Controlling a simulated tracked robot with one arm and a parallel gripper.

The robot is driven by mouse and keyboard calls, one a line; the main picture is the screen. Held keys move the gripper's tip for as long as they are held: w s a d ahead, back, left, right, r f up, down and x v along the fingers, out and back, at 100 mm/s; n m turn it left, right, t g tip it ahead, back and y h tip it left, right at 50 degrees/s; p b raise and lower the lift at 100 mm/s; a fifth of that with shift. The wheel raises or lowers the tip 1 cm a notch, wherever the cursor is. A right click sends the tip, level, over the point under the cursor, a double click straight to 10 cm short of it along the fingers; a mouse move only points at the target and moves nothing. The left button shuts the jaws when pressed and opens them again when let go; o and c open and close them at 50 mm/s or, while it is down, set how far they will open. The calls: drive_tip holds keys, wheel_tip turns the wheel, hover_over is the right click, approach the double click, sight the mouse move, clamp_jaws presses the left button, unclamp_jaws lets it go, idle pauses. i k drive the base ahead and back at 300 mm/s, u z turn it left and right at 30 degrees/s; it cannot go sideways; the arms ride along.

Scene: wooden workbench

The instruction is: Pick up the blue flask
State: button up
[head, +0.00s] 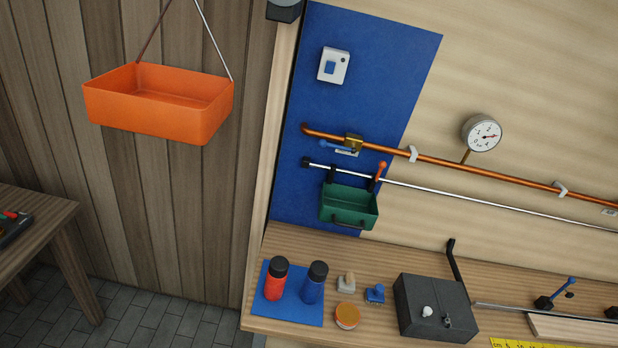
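The blue flask (313,286) stands upright with a black cap on a blue mat (276,310), at the left end of the wooden workbench (470,271). A red flask (275,280) with a black cap stands close to its left on the same mat. My gripper does not show in the head view.
A round orange-lidded tin (347,316), a beige stamp-like piece (346,283) and a blue one (375,294) sit right of the mat. A dark box (434,307) stands farther right. A green bin (348,207) hangs above; an orange tray (150,115) hangs at upper left.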

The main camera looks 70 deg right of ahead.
sight(315, 277)
drive_tip(key=z, duration=0.1)
drive_tip(key=k, duration=0.9)
drive_tip(key=z, duration=0.45)
drive_tip(key=i, duration=1)
